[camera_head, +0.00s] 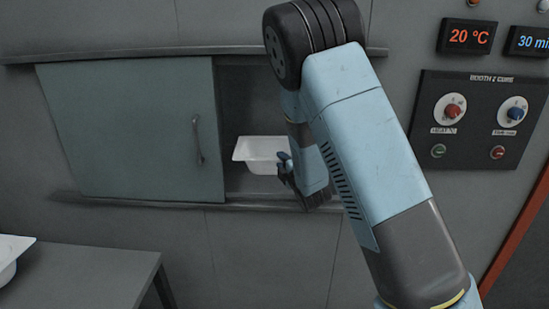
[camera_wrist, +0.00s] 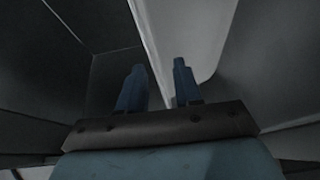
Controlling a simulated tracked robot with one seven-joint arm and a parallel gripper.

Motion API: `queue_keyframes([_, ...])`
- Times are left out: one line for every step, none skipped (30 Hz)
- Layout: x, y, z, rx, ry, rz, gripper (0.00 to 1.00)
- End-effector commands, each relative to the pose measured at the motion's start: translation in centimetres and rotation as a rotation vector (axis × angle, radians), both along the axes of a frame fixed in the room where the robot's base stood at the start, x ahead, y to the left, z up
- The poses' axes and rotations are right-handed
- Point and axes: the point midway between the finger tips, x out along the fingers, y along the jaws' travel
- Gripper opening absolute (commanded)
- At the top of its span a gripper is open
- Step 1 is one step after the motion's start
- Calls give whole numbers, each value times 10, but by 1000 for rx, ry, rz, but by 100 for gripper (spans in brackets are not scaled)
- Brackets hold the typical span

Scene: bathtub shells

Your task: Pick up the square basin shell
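A white basin shell (camera_head: 258,152) with a flat rim sits inside the open part of the wall cabinet, partly hidden by my arm. My gripper (camera_head: 283,160) is at its right side. In the wrist view the basin (camera_wrist: 187,35) shows its pale rim and wall close up. The two blue fingers of my gripper (camera_wrist: 158,82) stand apart, with the rim edge running between them. The right finger overlaps the basin wall in the picture. I cannot tell whether either finger touches it.
A grey-green sliding door (camera_head: 135,130) with a handle covers the cabinet's left part. The cabinet's lower ledge (camera_head: 240,199) runs under the basin. Another white shell (camera_head: 10,255) lies on a grey table (camera_head: 85,275) at lower left. A control panel (camera_head: 480,118) is at right.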

Motion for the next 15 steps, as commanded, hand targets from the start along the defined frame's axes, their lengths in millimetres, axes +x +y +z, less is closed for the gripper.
queue_keyframes([1, -2, 0, 0, 0, -4, 34])
queue_keyframes([1, -3, 0, 0, 0, -5, 34])
queue_keyframes([1, -4, 0, 0, 0, -6, 30])
queue_keyframes([1, -5, 0, 0, 0, -6, 27])
queue_keyframes([1, -5, 0, 0, 0, -7, 24])
queue_keyframes([2, -5, 0, 0, 0, -8, 21])
queue_keyframes([2, -6, 0, 0, 0, -8, 18])
queue_keyframes([2, -6, 0, 0, 0, -8, 15])
queue_keyframes([2, -6, 0, 0, 0, -9, 11])
queue_keyframes([2, -6, 0, 0, 0, -9, 8])
queue_keyframes([2, -6, 0, 0, 0, -9, 5])
queue_keyframes([2, -6, 0, 0, 0, -9, 2])
queue_keyframes([2, -7, 0, 0, 0, -9, 0])
queue_keyframes([2, -7, 0, 0, 0, -9, 0])
queue_keyframes([2, -7, 0, 0, 0, -9, 0])
